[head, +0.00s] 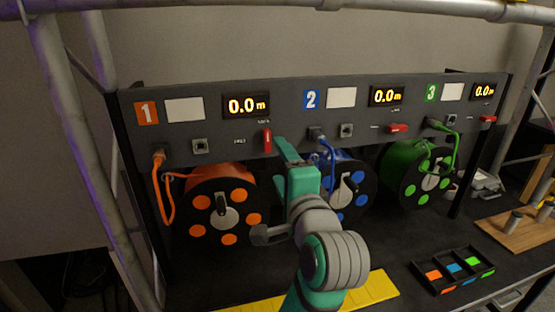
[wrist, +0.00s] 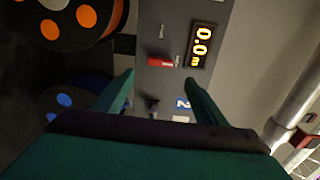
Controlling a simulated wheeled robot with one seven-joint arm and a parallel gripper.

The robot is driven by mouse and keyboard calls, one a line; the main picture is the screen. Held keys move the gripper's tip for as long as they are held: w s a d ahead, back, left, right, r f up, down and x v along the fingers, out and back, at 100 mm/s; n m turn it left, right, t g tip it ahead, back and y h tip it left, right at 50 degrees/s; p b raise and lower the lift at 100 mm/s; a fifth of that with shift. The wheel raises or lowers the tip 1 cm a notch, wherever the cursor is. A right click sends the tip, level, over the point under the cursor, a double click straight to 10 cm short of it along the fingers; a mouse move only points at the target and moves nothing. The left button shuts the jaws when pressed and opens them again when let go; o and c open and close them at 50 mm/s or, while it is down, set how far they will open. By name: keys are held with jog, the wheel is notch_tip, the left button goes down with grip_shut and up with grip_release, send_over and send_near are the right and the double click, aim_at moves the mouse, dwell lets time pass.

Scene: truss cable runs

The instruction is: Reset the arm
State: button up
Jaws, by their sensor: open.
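My teal arm rises from the bottom middle of the head view, and my gripper (head: 284,150) is in front of the panel (head: 215,85), just right of the red lever (head: 267,140) of station 1. In the wrist view my gripper (wrist: 160,80) has its fingers spread with nothing between them. That view is turned sideways: the red lever (wrist: 161,62) lies just beyond the fingertips, beside a lit display (wrist: 201,45) reading 0.0 m. The lever stands upright in the head view. Part of the blue reel (head: 357,200) is hidden behind my arm.
An orange reel (head: 240,185) and a green reel (head: 393,170) flank the blue one, cables plugged into the panel. Red levers of stations 2 (head: 397,129) and 3 (head: 487,119) lie flat. A black tray (head: 425,283) sits front right. Metal truss tubes (head: 70,130) frame the bench.

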dwell(0.3)
jog(key=s+d+f+n+h, duration=0.2)
jog(key=f, duration=1.1)
jog(key=s+d+f+n+h, duration=0.1)
jog(key=s+f+n+h, duration=0.1)
jog(key=f, duration=1.1)
jog(key=s+f+n+g+h, duration=0.1)
jog(key=s+f+n, duration=0.3)
jog(key=s+f, duration=0.9)
jog(key=s+a+f+n, duration=0.1)
jog(key=s+f+n, duration=0.1)
jog(key=s, duration=1.1)
jog(key=s+a+f+n+g, duration=0.1)
jog(key=s+f+n, duration=0.2)
jog(key=s, duration=1)
jog(key=shift+a+f+n, duration=0.2)
jog(key=shift+a+n, duration=0.15)
jog(key=shift+n, duration=0.65)
